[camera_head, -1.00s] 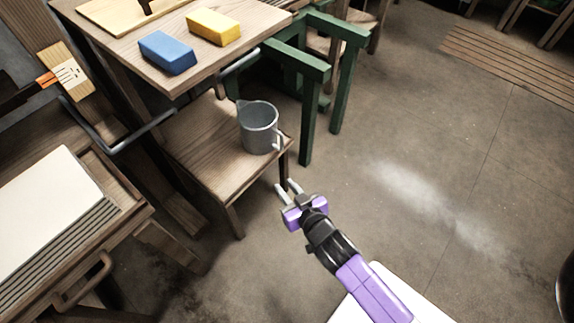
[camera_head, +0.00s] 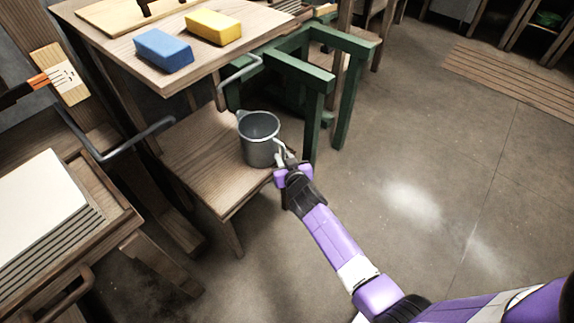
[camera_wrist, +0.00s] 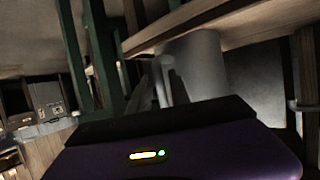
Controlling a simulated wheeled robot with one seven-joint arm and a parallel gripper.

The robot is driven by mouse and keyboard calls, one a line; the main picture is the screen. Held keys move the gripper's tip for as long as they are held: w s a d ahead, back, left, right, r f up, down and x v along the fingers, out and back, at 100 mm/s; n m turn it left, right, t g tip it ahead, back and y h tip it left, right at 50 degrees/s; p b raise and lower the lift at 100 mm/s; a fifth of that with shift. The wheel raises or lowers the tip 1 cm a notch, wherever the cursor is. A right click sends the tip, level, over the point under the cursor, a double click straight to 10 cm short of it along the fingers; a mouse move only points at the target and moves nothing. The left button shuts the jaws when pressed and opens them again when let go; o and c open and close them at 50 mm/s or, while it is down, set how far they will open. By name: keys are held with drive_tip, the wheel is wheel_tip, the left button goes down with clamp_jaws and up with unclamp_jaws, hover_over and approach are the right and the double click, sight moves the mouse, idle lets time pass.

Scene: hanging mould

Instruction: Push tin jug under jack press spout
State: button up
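The grey tin jug (camera_head: 258,138) stands upright on a low wooden stool-like shelf (camera_head: 200,170), its handle side toward my gripper. My gripper (camera_head: 283,158) is at the jug's right side, by the handle, touching or nearly so. Its fingers overlap the handle, so I cannot tell whether they are open or shut on it. In the wrist view the jug (camera_wrist: 198,62) fills the space just ahead of my gripper. A grey bent pipe (camera_head: 240,76) hangs at the table's edge above and behind the jug; I cannot tell whether it is the press spout.
A blue block (camera_head: 163,51) and a yellow block (camera_head: 213,27) lie on the wooden table (camera_head: 185,78) above. Another grey bent rod (camera_head: 120,147) reaches in from the left. A green trestle (camera_head: 315,100) stands just behind at right. The floor at right is clear.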

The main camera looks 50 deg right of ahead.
drive_tip(key=shift+w+d+f, duration=0.25)
drive_tip(key=shift+w+d, duration=0.05)
drive_tip(key=shift+w, duration=0.15)
clamp_jaws()
idle(1.2)
